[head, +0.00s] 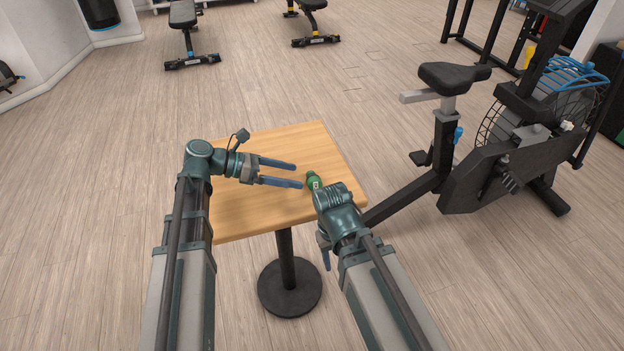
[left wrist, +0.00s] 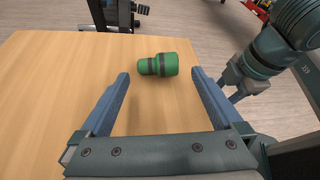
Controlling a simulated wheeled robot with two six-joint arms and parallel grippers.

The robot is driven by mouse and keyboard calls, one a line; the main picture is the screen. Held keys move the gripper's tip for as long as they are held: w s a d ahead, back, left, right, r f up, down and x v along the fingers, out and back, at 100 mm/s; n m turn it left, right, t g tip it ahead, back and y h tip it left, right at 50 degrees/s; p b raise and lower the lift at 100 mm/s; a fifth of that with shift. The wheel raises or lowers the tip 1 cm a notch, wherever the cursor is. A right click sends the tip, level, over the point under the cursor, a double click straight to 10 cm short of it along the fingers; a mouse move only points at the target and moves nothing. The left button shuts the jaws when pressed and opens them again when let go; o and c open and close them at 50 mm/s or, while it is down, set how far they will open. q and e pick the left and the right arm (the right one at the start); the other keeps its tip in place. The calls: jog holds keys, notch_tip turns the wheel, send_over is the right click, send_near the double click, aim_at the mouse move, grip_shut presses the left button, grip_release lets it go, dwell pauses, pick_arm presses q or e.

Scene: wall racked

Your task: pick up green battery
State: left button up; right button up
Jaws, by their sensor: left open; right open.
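The green battery (head: 313,180) lies on its side on the wooden table (head: 262,212), near the table's right part. In the left wrist view the battery (left wrist: 158,65) is green with dark bands, ahead of the fingertips. My left gripper (head: 298,175) is open, empty and low over the table, its fingers pointing right toward the battery without touching it. In the left wrist view the left gripper (left wrist: 160,78) spreads to either side of the battery. My right gripper (head: 325,258) hangs past the table's near right edge, partly hidden by its wrist. In the left wrist view the right gripper (left wrist: 232,88) also shows.
The table top is otherwise bare, on one dark pedestal (head: 288,285). An exercise bike (head: 480,160) stands on the floor close to the table's right. Weight benches (head: 190,35) are far behind. The floor left of the table is clear.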

aim_at(308, 176)
pick_arm(q)
jog(key=x, duration=0.1)
jog(key=b+x, duration=0.1)
jog(key=x, duration=0.2)
jog(key=shift+w+d+f+b, duration=0.15)
jog(key=shift+w+b, duration=0.15)
jog(key=shift+b, duration=0.1)
jog(key=shift+d, duration=0.4)
jog(key=c, duration=1.2)
notch_tip(308, 176, up, 10)
jog(key=p, duration=1)
